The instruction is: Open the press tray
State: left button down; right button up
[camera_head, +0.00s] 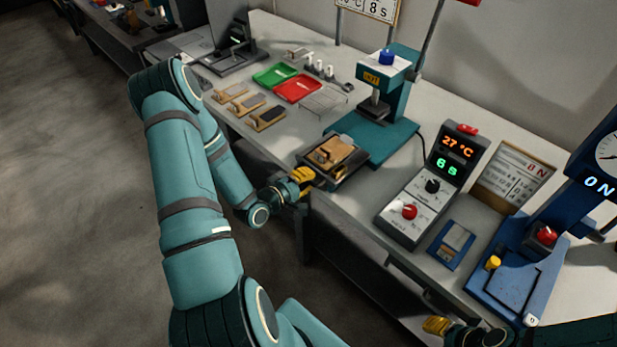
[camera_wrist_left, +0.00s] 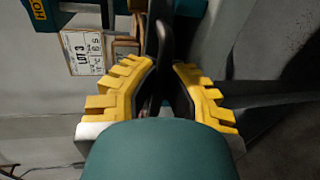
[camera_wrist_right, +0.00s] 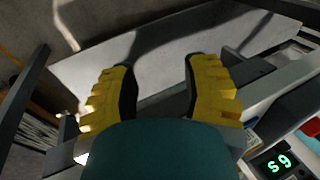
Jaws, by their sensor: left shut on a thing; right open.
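The teal press (camera_head: 385,85) stands at the back of the bench. Its dark press tray (camera_head: 352,172) lies at the front edge of the press's teal base plate, towards the bench edge. A brown wooden piece (camera_head: 334,150) lies on the tray. My left gripper (camera_head: 302,176) is at the tray's front and is shut on its handle. The black handle (camera_wrist_left: 167,45) stands between the yellow fingers in the left wrist view. The exact finger contact is partly hidden. My right gripper (camera_head: 437,325) is open and empty, low at the bench's front right; its spread fingers (camera_wrist_right: 165,85) show in the right wrist view.
A grey control box (camera_head: 425,195) showing 27 °C stands right of the tray. A blue machine (camera_head: 515,285) is farther right, with a small blue block (camera_head: 451,245) between. Green (camera_head: 274,74) and red trays (camera_head: 298,89) and several wooden pieces (camera_head: 267,117) lie on the left.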

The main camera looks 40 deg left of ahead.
pick_arm(q)
jog(key=c, duration=1.3)
grip_release()
jog(key=v, duration=1.2)
jog(key=shift+d, duration=0.1)
jog(key=w+d+f+m+g+h, duration=0.1)
jog(key=w+d+f+m+g, duration=0.3)
jog(key=d, duration=0.4)
jog(key=w+d+f+m+g+h, duration=0.1)
jog(key=w+d+f+m+g, duration=0.25)
jog(key=d, duration=0.35)
jog(key=s+d+m+g, duration=0.3)
jog(key=d+m, duration=0.1)
jog(key=d, duration=0.3)
jog(key=s+d+f+m+g, duration=0.1)
jog(key=s+d+m+g, duration=0.2)
jog(key=d, duration=0.4)
jog(key=shift+s+d+f+m, duration=0.25)
jog(key=shift+s+f+m, duration=0.05)
jog(key=shift+s+m, duration=0.15)
